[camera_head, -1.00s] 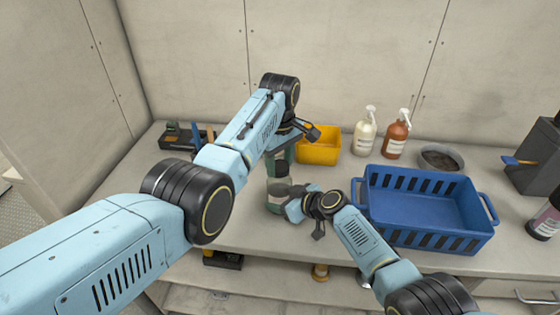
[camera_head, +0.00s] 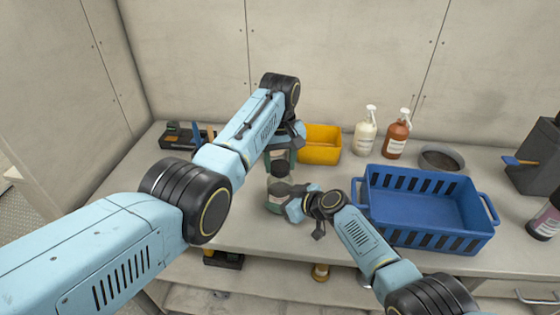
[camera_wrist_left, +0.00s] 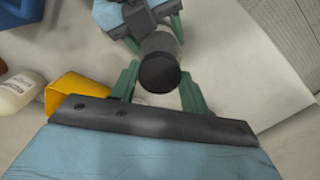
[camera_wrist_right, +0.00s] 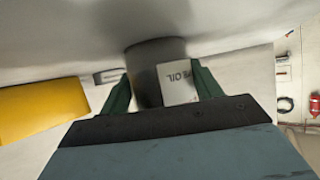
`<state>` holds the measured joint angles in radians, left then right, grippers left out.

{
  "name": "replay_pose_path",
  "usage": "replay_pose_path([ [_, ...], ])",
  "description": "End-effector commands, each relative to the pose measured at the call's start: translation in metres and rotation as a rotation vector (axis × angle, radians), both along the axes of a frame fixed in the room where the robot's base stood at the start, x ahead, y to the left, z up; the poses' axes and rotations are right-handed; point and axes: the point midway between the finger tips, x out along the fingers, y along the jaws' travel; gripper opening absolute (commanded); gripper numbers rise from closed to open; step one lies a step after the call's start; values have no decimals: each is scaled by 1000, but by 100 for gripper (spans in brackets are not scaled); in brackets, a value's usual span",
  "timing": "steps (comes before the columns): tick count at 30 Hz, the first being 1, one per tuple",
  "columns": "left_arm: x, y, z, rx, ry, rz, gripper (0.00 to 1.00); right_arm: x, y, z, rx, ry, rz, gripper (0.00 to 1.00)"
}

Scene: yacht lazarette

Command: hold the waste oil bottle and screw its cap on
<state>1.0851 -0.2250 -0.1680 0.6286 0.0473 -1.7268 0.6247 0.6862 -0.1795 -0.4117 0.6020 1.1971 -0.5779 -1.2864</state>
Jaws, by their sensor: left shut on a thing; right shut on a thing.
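The waste oil bottle (camera_head: 279,188) stands upright near the middle of the worktop, grey, with a white label reading OIL in the right wrist view (camera_wrist_right: 178,82). My right gripper (camera_head: 285,203) is shut around its body from the front right. My left gripper (camera_head: 280,162) points down from above, its green fingers shut on the dark round cap (camera_head: 280,171). In the left wrist view the cap (camera_wrist_left: 159,73) lies over the bottle's top end. I cannot tell how far it sits on the thread, as the neck is hidden.
A yellow bin (camera_head: 320,145) stands just behind the bottle, with two pump bottles (camera_head: 365,132) and a round dish (camera_head: 441,158) farther right. A blue crate (camera_head: 425,210) is close to my right arm. A black tray of tools (camera_head: 184,136) is at the back left.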

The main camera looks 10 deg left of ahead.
Motion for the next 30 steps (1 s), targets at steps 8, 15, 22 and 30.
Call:
replay_pose_path([
  [8,0,0,0,1,1,-22,14,0,-1,-1,-3,-1,2,23],
  [15,0,0,0,1,0,-20,71,0,-1,-1,-3,-1,2,23],
  [22,0,0,0,1,0,-18,71,0,-1,-1,-2,0,2,23],
  [30,1,0,32,-1,-6,-18,71,0,-1,-1,-2,0,2,23],
])
